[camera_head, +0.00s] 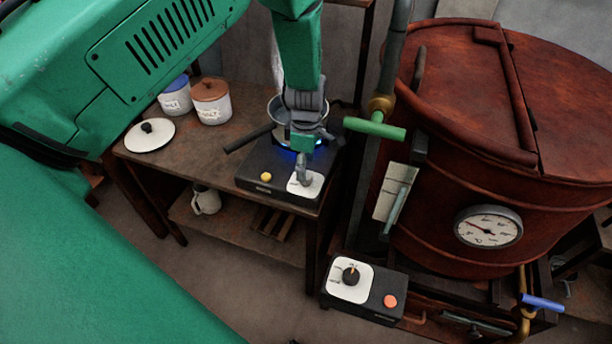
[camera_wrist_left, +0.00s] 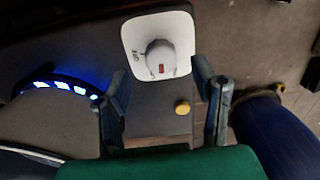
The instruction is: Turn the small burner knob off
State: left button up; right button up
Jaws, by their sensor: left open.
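The small burner (camera_head: 250,180) is a black box on the wooden table, with a blue flame lit under a pot (camera_head: 280,108). Its knob (camera_wrist_left: 160,57) is grey with a red mark, on a white plate (camera_head: 316,187) with an OFF label at its left in the wrist view. The red mark points down in that view, away from OFF. My left gripper (camera_head: 303,178) is over the plate and hides the knob in the head view. In the left wrist view my left gripper (camera_wrist_left: 161,72) is open, its fingers either side of the knob, without clear contact. My right gripper is not in view.
A yellow button (camera_head: 265,176) is beside the plate. The pot's dark handle (camera_head: 248,138) sticks out left. A large red vat (camera_head: 450,130) stands right, with a green handle (camera_head: 375,128) near my arm. Another control box (camera_head: 365,290) with a black knob is lower right.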

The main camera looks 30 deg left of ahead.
pick_arm(q)
jog(key=shift+f, duration=2.2)
jog(key=shift+c, duration=0.4)
jog(key=c, duration=1.1)
